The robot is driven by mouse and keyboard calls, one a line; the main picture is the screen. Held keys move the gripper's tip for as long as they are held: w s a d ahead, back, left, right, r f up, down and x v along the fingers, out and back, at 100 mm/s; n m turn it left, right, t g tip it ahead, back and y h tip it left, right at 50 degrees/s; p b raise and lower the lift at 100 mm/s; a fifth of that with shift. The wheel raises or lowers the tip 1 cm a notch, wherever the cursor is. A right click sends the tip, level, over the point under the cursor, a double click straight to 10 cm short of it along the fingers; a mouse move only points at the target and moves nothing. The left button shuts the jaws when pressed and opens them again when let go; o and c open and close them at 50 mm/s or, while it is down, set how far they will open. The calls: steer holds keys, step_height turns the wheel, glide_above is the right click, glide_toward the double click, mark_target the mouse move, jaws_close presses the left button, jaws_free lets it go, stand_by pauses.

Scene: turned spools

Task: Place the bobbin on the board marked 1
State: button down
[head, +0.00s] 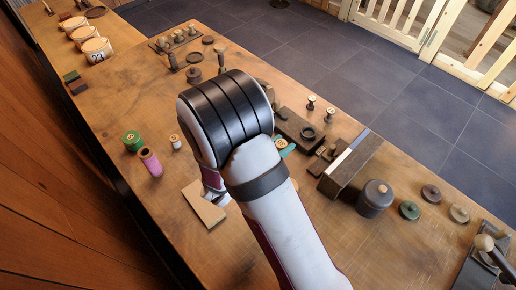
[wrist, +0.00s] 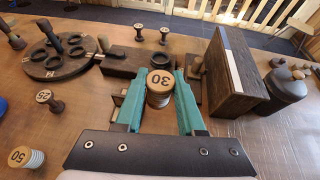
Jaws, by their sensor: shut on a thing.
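In the head view my arm hides most of the gripper and the bobbin; a bit of green finger (head: 285,147) shows beside the dark board (head: 290,124). I can read no board marked 1 in either view.
A tall dark block with a pale strip (wrist: 235,72) stands close right of the gripper, with a dark lidded pot (wrist: 284,90) beyond. A round holed rack (wrist: 60,57) and spools marked 50 (wrist: 27,158) and apparently 26 (wrist: 50,99) are left. The near tabletop is mostly bare.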

steer(key=shift+s+d+r, duration=0.1)
steer(key=shift+d+r, duration=0.2)
steer(key=shift+d, duration=0.15)
steer(key=s+a+n+t+y, duration=0.2)
steer(key=s+a+n, duration=0.1)
steer(key=a, duration=0.8)
steer(key=n+y, duration=0.2)
steer(key=y, duration=0.1)
glide_above(203, 202)
steer(key=shift+n+t+y, duration=0.3)
step_height(203, 202, down, 9)
steer(key=shift+a+r, duration=0.1)
steer(key=shift+r, duration=0.1)
steer(key=shift+f, duration=0.15)
steer(key=c, duration=0.5)
jaws_free()
